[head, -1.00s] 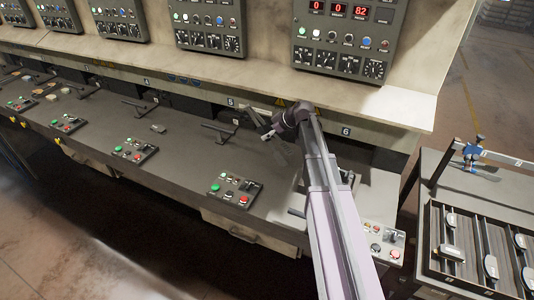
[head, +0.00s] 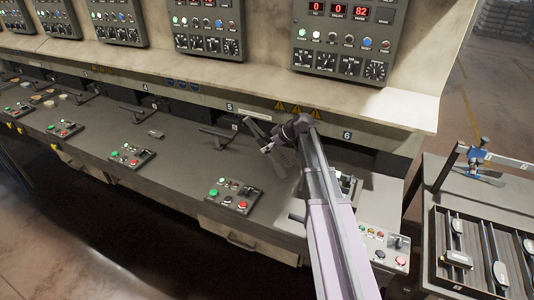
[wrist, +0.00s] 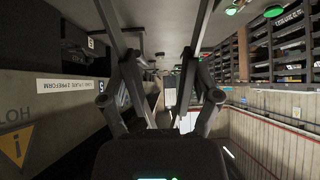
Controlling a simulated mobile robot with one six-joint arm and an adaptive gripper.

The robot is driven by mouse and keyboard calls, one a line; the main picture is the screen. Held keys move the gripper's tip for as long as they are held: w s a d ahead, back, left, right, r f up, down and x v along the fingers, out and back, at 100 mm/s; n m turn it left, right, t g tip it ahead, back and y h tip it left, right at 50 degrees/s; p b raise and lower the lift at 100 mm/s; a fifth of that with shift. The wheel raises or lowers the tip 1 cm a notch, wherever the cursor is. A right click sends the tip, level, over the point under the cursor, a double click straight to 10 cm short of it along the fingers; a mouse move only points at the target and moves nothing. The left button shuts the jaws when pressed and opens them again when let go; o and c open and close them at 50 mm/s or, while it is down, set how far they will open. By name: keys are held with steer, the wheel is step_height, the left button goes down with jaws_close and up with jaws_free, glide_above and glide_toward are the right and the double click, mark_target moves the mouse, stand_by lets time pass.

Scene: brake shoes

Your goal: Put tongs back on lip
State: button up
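My gripper (head: 258,136) is over the bench at the front of the press line, just below the ledge and left of label 6. In the wrist view my gripper (wrist: 155,28) has its two long fingers spread wide, with nothing seen clamped between them. I cannot make out the tongs with certainty in either view. The press front lip (head: 390,112) runs above the bench, and part of the bench behind my arm is hidden.
Button boxes (head: 233,196) and lever handles (head: 218,137) line the bench. Dark floor lies in front.

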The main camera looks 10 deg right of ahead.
steer(key=shift+f+b, duration=1.55)
steer(key=shift+f, duration=0.25)
steer(key=o, duration=0.3)
steer(key=shift+o, duration=0.2)
steer(key=shift+r, duration=0.1)
steer(key=p+v, duration=0.8)
steer(key=v, duration=0.4)
steer(key=shift+p, duration=0.3)
